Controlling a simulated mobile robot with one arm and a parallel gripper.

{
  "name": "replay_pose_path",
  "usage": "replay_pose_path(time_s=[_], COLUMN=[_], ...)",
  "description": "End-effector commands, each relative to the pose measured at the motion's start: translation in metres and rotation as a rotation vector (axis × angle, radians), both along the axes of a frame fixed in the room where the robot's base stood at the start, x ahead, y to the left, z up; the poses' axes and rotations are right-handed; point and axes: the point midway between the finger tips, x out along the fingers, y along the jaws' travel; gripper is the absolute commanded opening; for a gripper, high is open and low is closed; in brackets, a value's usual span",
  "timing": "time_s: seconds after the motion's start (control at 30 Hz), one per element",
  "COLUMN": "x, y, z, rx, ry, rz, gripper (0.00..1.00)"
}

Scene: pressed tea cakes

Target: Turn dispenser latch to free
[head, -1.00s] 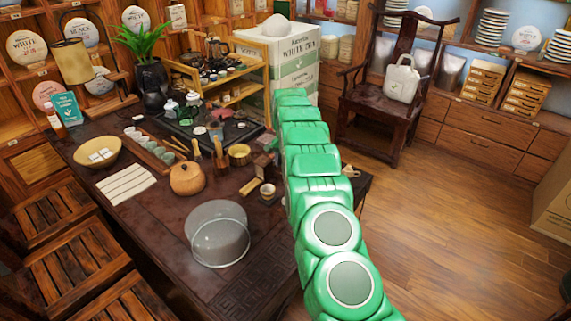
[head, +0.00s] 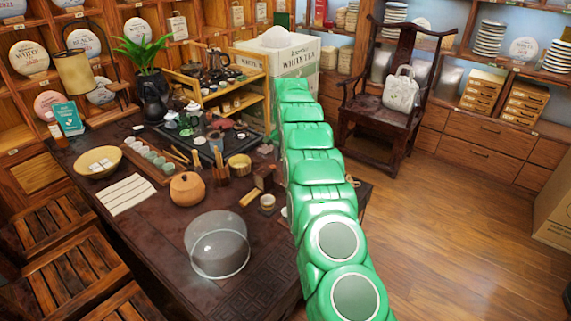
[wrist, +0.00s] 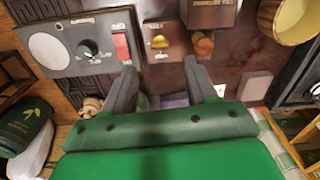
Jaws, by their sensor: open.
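In the wrist view, my gripper (wrist: 160,70) is open, with its two dark fingers apart and nothing seen between the tips. Just beyond the tips is a small plate with a brass piece (wrist: 159,42) and white labels. A grey panel (wrist: 72,62) at left carries a white disc, a black knob (wrist: 90,48) and a red switch (wrist: 121,47). A rounded orange-brown knob (wrist: 203,44) sits beyond the right finger. I cannot tell for sure which part is the dispenser latch. In the head view my green arm hides the gripper.
A wooden cup (wrist: 287,18) is at the wrist view's top right. In the head view, the dark table (head: 150,238) holds a clear dome (head: 217,245), an orange pot (head: 186,189) and a tea tray.

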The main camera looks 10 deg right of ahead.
Motion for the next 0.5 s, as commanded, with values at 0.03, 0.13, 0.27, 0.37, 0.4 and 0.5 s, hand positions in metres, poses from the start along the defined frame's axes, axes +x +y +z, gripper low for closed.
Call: replay_pose_path(time_s=[0.03, 0.13, 0.27, 0.37, 0.4, 0.5], x=[-0.0001, -0.0002, -0.0001, 0.0, 0.0001, -0.0001], y=[0.0, 0.0, -0.0003, -0.0008, -0.001, -0.0007], z=[0.0003, -0.0001, -0.0002, 0.0, 0.0, -0.0007], rx=[0.0, 0.0, 0.0, -0.001, -0.001, -0.001], ry=[0.0, 0.001, 0.001, 0.001, 0.001, 0.001], rz=[0.0, 0.0, -0.006, -0.046, -0.066, -0.095], gripper=[0.57, 0.57, 0.57, 0.57, 0.57, 0.57])
